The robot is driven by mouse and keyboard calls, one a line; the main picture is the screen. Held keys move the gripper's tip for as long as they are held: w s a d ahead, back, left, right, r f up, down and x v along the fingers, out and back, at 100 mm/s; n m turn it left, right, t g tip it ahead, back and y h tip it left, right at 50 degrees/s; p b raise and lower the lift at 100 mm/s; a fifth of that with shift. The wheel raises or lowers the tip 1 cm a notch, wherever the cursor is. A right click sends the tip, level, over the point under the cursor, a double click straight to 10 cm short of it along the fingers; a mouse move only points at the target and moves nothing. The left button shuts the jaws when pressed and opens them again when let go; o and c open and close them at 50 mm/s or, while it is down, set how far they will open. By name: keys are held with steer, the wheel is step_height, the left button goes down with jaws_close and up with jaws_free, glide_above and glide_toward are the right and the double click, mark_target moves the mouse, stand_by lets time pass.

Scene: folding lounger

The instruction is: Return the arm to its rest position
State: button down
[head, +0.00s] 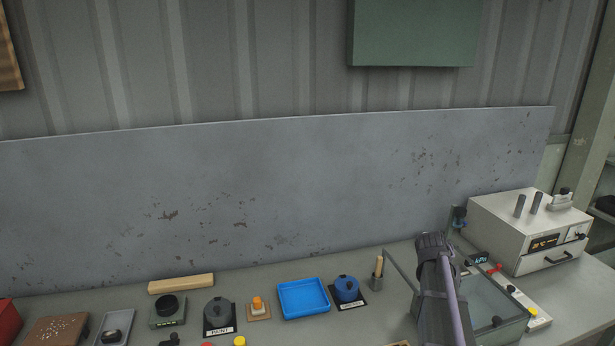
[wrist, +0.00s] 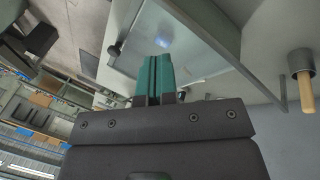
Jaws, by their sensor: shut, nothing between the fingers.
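My gripper shows in the wrist view (wrist: 156,68). Its two teal fingers are pressed together and nothing is held between them. In the head view my arm (head: 442,290) rises at the lower right, in front of the clear-walled tank (head: 486,298). I cannot make out the fingers in the head view. In the wrist view the fingers point over a pale surface with a clear panel, and I cannot tell how far they are from it.
A blue tray (head: 303,298), a blue lidded pot (head: 346,289), and a holder with a wooden handle (head: 377,272) stand left of the arm. The holder shows at right in the wrist view (wrist: 302,66). A white oven-like box (head: 530,232) stands at right. A grey backboard (head: 270,190) rises behind.

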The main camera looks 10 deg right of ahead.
steer(key=s+a+f+n+y, duration=0.1)
steer(key=s+a+n, duration=0.2)
steer(key=a, duration=0.7)
steer(key=s+a+f+n+t+y+b, duration=0.1)
steer(key=s+a+n, duration=0.1)
steer(key=a, duration=0.9)
steer(key=s+a+f+n+y, duration=0.1)
steer(key=s+a+n+y, duration=0.1)
steer(key=a, duration=0.8)
steer(key=shift+s+a+n, duration=0.25)
steer(key=shift+s+n, duration=0.55)
steer(key=shift+s, duration=0.45)
